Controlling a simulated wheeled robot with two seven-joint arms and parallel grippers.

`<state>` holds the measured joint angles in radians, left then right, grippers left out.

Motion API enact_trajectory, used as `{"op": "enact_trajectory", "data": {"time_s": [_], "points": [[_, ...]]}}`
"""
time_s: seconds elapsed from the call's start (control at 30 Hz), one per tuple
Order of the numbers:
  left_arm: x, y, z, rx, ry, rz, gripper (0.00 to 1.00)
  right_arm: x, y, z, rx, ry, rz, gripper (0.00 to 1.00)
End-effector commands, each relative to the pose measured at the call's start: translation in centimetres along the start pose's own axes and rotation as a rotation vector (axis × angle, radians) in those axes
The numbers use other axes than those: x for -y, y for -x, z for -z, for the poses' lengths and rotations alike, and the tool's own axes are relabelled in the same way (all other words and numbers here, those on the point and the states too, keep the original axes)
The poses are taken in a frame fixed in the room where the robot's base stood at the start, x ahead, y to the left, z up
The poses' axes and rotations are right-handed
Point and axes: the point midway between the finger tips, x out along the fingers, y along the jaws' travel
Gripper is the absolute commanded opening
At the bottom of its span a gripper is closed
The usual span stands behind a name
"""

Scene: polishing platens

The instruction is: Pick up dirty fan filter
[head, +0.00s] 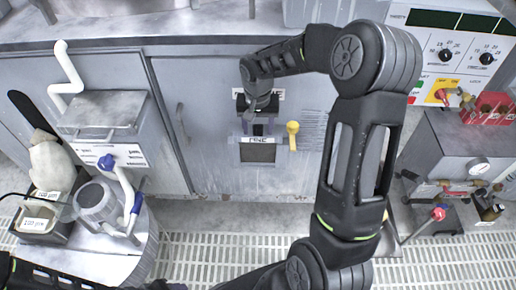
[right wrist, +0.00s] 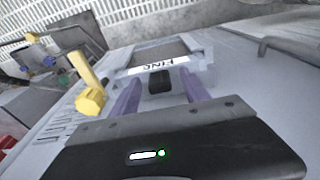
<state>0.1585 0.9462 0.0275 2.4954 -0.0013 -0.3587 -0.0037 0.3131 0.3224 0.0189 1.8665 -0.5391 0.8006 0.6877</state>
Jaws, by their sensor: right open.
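A dark grey filter panel in a pale frame (head: 258,153) is on the grey cabinet front, with a white label reading FINE above it. In the right wrist view the label (right wrist: 158,65) appears upside down, with a small black handle (right wrist: 160,81) just on the near side of it. My right gripper (head: 259,127) is at the top edge of the frame. Its two purple fingers (right wrist: 160,92) are apart, one on each side of the black handle, with nothing gripped. Whether they touch it I cannot tell. I cannot make out dirt on the panel. My left gripper is not in view.
A yellow handle (head: 293,134) sticks out just right of the frame and also shows in the right wrist view (right wrist: 88,88). A steel counter (head: 180,26) runs above. A side bench with a jar (head: 95,198) is at left, a machine (head: 462,150) at right.

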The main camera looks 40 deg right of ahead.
Motion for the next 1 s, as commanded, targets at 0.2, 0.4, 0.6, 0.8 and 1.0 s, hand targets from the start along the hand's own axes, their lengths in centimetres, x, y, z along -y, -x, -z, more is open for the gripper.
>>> {"op": "enact_trajectory", "data": {"time_s": [0.2, 0.4, 0.6, 0.8, 1.0], "points": [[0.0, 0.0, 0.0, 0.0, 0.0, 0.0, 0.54, 0.0, 0.02, 0.01, 0.0, 0.0, 0.0, 0.51], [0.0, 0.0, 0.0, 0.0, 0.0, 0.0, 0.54, 0.0, 0.02, 0.01, 0.0, 0.0, 0.0, 0.35], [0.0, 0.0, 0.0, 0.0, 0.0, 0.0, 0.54, 0.0, 0.02, 0.01, 0.0, 0.0, 0.0, 0.19], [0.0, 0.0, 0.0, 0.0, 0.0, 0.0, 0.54, 0.01, 0.02, 0.01, 0.0, 0.0, 0.0, 0.02], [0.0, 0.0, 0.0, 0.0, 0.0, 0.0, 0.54, 0.01, 0.02, 0.01, 0.0, 0.0, 0.0, 0.0]]}}
